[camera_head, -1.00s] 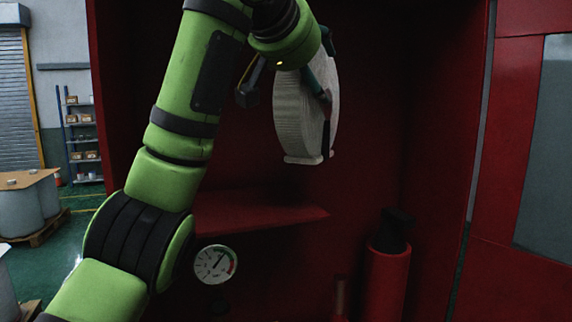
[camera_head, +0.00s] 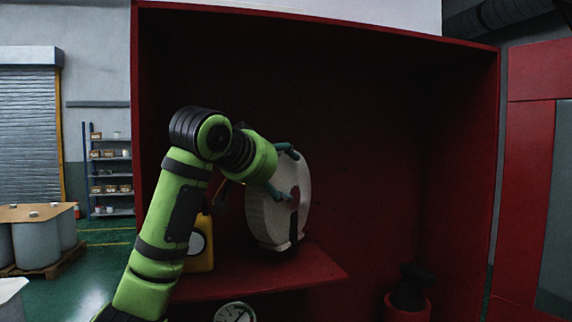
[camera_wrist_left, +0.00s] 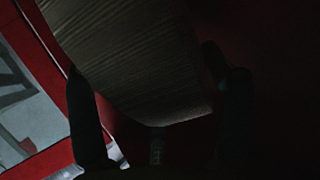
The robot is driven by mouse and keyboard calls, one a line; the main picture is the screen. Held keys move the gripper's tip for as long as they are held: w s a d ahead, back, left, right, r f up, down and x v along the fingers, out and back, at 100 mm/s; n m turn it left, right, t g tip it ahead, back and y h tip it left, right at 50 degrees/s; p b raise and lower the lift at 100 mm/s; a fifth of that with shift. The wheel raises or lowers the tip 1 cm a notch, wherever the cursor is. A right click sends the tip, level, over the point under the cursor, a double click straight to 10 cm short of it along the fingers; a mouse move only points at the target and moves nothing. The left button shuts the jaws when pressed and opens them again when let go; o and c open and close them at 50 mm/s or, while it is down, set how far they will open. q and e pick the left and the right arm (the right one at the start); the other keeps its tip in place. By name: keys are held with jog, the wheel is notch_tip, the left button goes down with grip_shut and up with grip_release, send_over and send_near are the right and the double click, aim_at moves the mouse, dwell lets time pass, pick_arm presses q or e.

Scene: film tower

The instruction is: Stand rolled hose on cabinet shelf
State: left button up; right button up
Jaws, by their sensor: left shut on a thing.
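The rolled hose (camera_head: 262,215) is a pale, ribbed disc standing upright on edge inside the red cabinet. In the left wrist view the hose's dark ribbed surface (camera_wrist_left: 130,50) lies between the fingers (camera_wrist_left: 160,110). My right gripper is not in view.
A yellow container (camera_head: 203,255) stands on the shelf left of the hose, partly behind my arm. Below are a round gauge (camera_head: 234,313) and a red cylinder with a black top (camera_head: 408,306). The cabinet's right wall (camera_head: 462,170) bounds clear space right of the hose.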

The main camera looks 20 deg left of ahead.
aim_at(278, 227)
pick_arm(q)
jog(key=shift+w+f+p, duration=0.2)
jog(key=shift+f+p, duration=0.4)
jog(key=shift+f, duration=0.55)
jog(key=shift+s+f, duration=0.15)
jog(key=shift+f, duration=0.4)
jog(key=o, duration=1.6)
jog(key=shift+f, duration=0.3)
jog(key=shift+d, duration=0.1)
jog(key=shift+s+r, duration=0.1)
